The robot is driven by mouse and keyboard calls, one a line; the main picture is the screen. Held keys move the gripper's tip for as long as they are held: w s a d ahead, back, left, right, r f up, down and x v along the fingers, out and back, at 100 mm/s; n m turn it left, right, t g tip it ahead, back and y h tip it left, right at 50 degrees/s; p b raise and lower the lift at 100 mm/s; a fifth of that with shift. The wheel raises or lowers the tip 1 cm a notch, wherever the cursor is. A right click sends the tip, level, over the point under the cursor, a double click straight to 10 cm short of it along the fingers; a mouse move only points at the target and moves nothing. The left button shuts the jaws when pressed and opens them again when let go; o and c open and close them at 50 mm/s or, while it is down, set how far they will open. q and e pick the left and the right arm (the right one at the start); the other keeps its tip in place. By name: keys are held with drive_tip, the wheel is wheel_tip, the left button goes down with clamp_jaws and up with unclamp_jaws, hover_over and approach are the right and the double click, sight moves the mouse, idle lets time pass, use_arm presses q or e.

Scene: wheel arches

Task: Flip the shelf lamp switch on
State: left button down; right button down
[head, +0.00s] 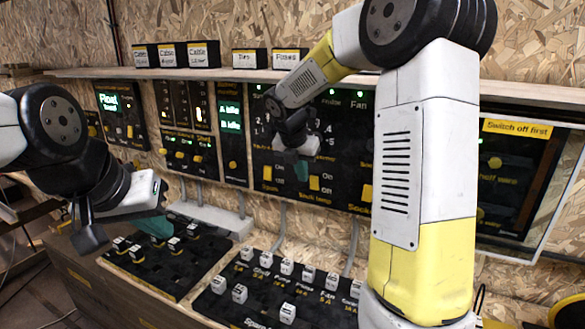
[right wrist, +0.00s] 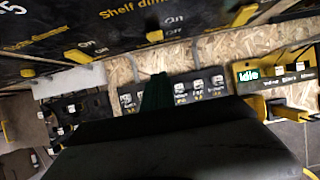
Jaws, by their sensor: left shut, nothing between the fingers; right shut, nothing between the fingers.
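The middle switch panel (head: 262,150) on the wall carries several yellow levers with "On" marks. My right arm hides part of it, and I cannot read a shelf lamp label. In the right wrist view a dark panel (right wrist: 190,18) reads "Shelf dim…" and has a yellow lever (right wrist: 245,15) near an "On" mark. My right gripper (head: 302,170) is shut and empty in front of the lower middle panel; its green fingertips also show in the right wrist view (right wrist: 157,92). My left gripper (head: 157,228) is shut and empty above the left bench panel.
A bench panel (head: 118,262) and another (head: 262,308) hold several white-capped switches below. A shelf (head: 230,74) with labelled boxes runs above the wall panels. A glazed box (head: 520,180) marked "Switch off first" is at right. Grey conduits (head: 280,225) run down the wall.

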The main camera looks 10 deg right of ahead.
sight(313, 179)
drive_tip(key=w+d+f, duration=0.3)
drive_tip(key=w+f, duration=0.1)
drive_tip(key=w, duration=0.1)
drive_tip(key=shift+w+d+f, duration=0.15)
drive_tip(key=shift+d+f, duration=0.1)
drive_tip(key=shift+d, duration=0.05)
drive_tip(key=shift+w+d+r, duration=0.15)
drive_tip(key=shift+w+d, duration=0.1)
drive_tip(key=shift+w, duration=0.05)
idle(0.3)
drive_tip(key=shift+r, duration=0.8)
